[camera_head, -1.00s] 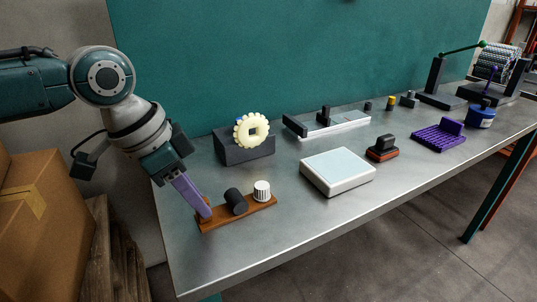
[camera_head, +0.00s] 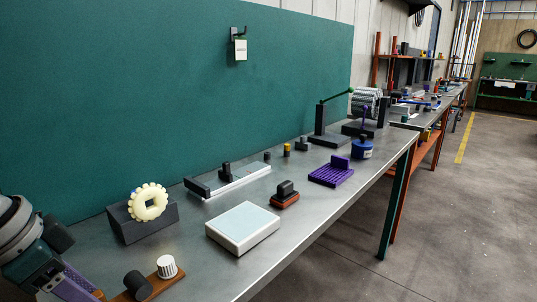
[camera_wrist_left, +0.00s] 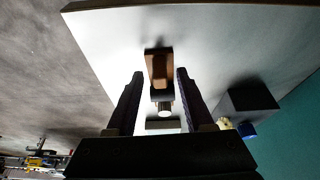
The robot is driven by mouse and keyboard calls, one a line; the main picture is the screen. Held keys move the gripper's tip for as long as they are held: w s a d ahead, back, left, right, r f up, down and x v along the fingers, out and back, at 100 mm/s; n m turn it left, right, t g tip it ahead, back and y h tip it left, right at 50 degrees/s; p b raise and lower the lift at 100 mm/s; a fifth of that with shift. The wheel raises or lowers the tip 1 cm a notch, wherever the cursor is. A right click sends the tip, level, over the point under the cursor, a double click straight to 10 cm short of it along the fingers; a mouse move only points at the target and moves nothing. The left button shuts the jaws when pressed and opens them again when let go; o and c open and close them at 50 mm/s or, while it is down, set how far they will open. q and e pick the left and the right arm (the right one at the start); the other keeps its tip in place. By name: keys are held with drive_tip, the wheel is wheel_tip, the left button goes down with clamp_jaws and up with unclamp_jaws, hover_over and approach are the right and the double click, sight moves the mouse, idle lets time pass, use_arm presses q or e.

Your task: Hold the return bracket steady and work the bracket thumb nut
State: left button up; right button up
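A brown bar (camera_head: 149,291) carries a black cylinder (camera_head: 138,284) and a white ribbed knob (camera_head: 167,267); it looks like the bracket with its thumb nut, though no label shows. It lies at the lower left of the head view, its near end cut off. My left gripper (camera_head: 97,293) is at that end, purple fingers pointing down. In the left wrist view, the two fingers of my left gripper (camera_wrist_left: 159,74) are spread, with the brown bar (camera_wrist_left: 159,68) between them and gaps on both sides. The knob (camera_wrist_left: 166,107) shows beyond it. My right gripper is out of view.
A dark block with a cream toothed wheel (camera_head: 148,203), a white box (camera_head: 242,228), a white rail fixture (camera_head: 230,181), a black-and-orange handle piece (camera_head: 285,195) and a purple ribbed tray (camera_head: 331,175) stand on the metal table. A teal wall (camera_head: 200,90) runs behind.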

use_arm(q)
drive_tip(key=v, duration=1.2)
